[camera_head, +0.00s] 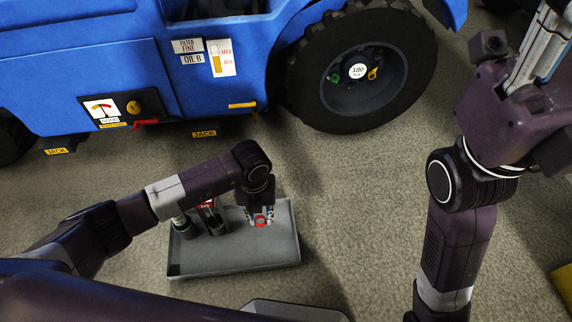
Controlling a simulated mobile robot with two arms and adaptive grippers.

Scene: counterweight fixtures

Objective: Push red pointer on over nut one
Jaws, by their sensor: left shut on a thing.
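My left gripper (260,214) points down over the grey tray and is shut on the red pointer (260,221), which shows as a small red ring between the fingers. The truck wheel (312,80) stands behind and to the right, well apart from the gripper. Its hub carries a green pointer (335,78) and a yellow pointer (372,74) on either side of a round "180" label (357,71). I cannot tell which nut is nut one. My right gripper (540,48) is at the top right, its fingers partly cut off by the frame edge.
The grey tray (240,264) on the floor also holds dark items (212,217) near my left wrist. The blue truck (60,75) fills the upper left, with a red lever (146,122) and a yellow handle (242,106). Floor between tray and wheel is clear.

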